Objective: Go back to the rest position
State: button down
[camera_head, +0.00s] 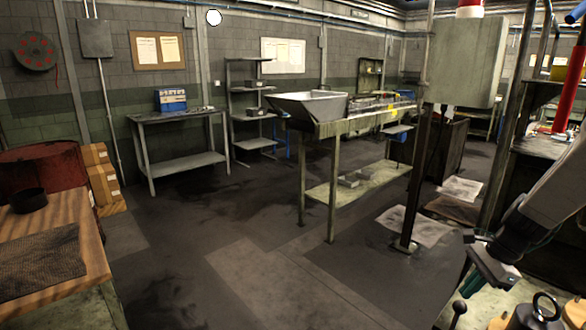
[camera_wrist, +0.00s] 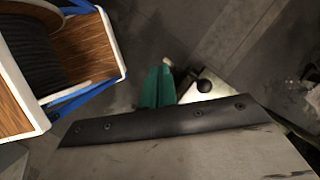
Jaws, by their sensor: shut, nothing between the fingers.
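My gripper (camera_head: 472,284) is at the lower right of the head view, at the end of my arm, pointing down. Its teal fingers also show in the wrist view (camera_wrist: 158,86), close together with nothing visible between them. In the head view it hangs above a pale work surface, near a black ball knob (camera_head: 459,307). A black ball knob (camera_wrist: 204,86) also shows just right of the fingers in the wrist view. The fingers look apart from it, but I cannot tell the exact gap.
A grey plate with a dark bolted edge (camera_wrist: 165,124) crosses the wrist view's bottom. A wood-sided, white-edged item (camera_wrist: 108,45) stands at its left. In the head view, a post (camera_head: 418,180) stands left of my arm. The floor (camera_head: 235,235) in the middle is clear.

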jog(key=s+a+r+n+h, duration=0.2)
jog(key=s+a+r+n, duration=0.6)
jog(key=s, duration=0.4)
jog(key=s+a+r+n+h, duration=0.2)
jog(key=s+a+r+n, duration=0.5)
jog(key=s, duration=0.5)
notch_tip(320, 180, up, 2)
jog(key=n, duration=0.3)
jog(key=shift+s+a+r+n, duration=0.2)
jog(key=shift+a+n, duration=0.1)
jog(key=shift+a, duration=0.1)
